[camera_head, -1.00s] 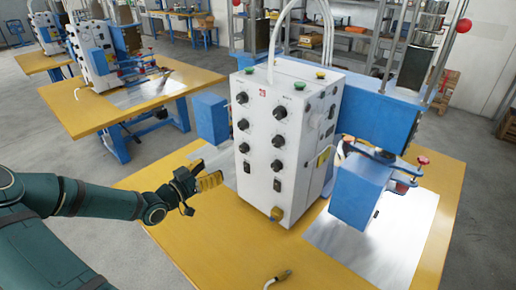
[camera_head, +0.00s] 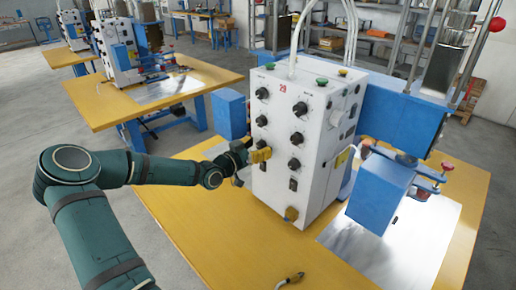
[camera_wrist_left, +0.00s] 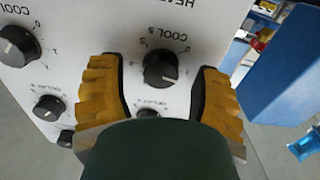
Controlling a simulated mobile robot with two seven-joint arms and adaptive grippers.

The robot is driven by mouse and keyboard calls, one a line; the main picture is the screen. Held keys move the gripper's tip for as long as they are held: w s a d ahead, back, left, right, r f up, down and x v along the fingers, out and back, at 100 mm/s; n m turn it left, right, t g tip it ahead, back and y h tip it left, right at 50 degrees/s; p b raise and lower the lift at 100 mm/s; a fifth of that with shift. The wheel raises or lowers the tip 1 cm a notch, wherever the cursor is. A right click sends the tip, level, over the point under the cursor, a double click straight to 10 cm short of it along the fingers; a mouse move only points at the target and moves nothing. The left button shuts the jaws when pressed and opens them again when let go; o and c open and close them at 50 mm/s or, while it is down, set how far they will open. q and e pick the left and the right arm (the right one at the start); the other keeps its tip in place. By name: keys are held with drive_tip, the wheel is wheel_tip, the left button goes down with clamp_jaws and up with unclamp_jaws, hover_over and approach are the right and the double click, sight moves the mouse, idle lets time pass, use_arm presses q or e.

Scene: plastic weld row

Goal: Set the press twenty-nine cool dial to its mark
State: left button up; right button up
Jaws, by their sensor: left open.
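The white press control box (camera_head: 318,165) bears a red 29 and two columns of black dials. My left gripper (camera_head: 262,155), with yellow fingers, is at the left part of its front face, over the lower left-column dials. In the left wrist view the panel shows upside down. A black dial (camera_wrist_left: 160,68) with COOL S lettering beside it lies between the open fingers of the left gripper (camera_wrist_left: 157,72), with gaps on both sides. Another dial (camera_wrist_left: 18,45), lettered COOL, is at the left. The mark cannot be made out. My right gripper is out of view.
The box stands on a yellow table (camera_head: 205,220). A blue press arm and head (camera_head: 378,190) stand right of it over a metal plate (camera_head: 415,245). A blue block (camera_head: 229,112) is behind its left side. A cable end (camera_head: 290,280) lies near the front.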

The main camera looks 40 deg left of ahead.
use_arm(q)
drive_tip(key=shift+w, duration=0.1)
clamp_jaws()
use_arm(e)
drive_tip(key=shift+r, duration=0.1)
